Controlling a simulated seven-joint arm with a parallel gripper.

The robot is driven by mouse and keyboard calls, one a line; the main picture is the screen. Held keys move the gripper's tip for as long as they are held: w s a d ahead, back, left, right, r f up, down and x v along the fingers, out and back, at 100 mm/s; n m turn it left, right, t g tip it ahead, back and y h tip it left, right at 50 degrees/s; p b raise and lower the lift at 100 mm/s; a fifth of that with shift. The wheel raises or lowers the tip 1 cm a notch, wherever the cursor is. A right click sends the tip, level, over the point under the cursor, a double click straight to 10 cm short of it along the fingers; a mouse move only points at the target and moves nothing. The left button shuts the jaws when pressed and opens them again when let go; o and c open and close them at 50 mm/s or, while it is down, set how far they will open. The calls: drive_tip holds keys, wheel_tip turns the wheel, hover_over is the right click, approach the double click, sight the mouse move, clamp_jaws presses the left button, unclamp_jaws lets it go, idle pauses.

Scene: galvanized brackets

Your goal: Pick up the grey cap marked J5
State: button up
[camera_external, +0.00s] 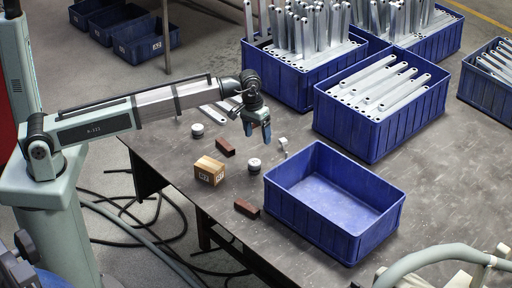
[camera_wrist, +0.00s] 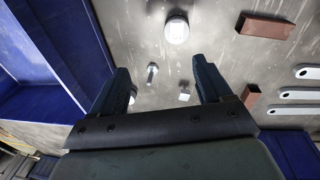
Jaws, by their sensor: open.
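Two round grey caps stand on the table in the external view, one (camera_external: 254,165) in front of and below my gripper, the other (camera_external: 197,130) further left. Their markings are too small to read, so I cannot tell which is J5. A grey cap (camera_wrist: 177,30) with a small dark mark also shows at the top of the wrist view, beyond my fingertips. My gripper (camera_external: 256,131) hangs above the table, fingers down, open and empty.
An empty blue crate (camera_external: 278,205) stands right of the caps. A cardboard box (camera_external: 209,171), brown blocks (camera_external: 225,146) (camera_external: 246,208) and a small metal piece (camera_external: 283,144) lie nearby. Blue crates of metal brackets (camera_external: 345,135) fill the back. Loose bars (camera_wrist: 300,94) show at right.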

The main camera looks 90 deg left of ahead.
sight(254, 161)
drive_tip(key=shift+g, duration=0.4)
drive_tip(key=f, duration=0.3)
drive_tip(key=s+a+f, duration=0.1)
drive_tip(key=f, duration=0.5)
drive_tip(key=shift+s+a, duration=0.15)
drive_tip(key=shift+d+f, duration=0.15)
drive_tip(key=shift+f, duration=1.2)
drive_tip(key=shift+d+f, duration=0.1)
drive_tip(key=shift+f, duration=1.2)
drive_tip(key=c, duration=1.2)
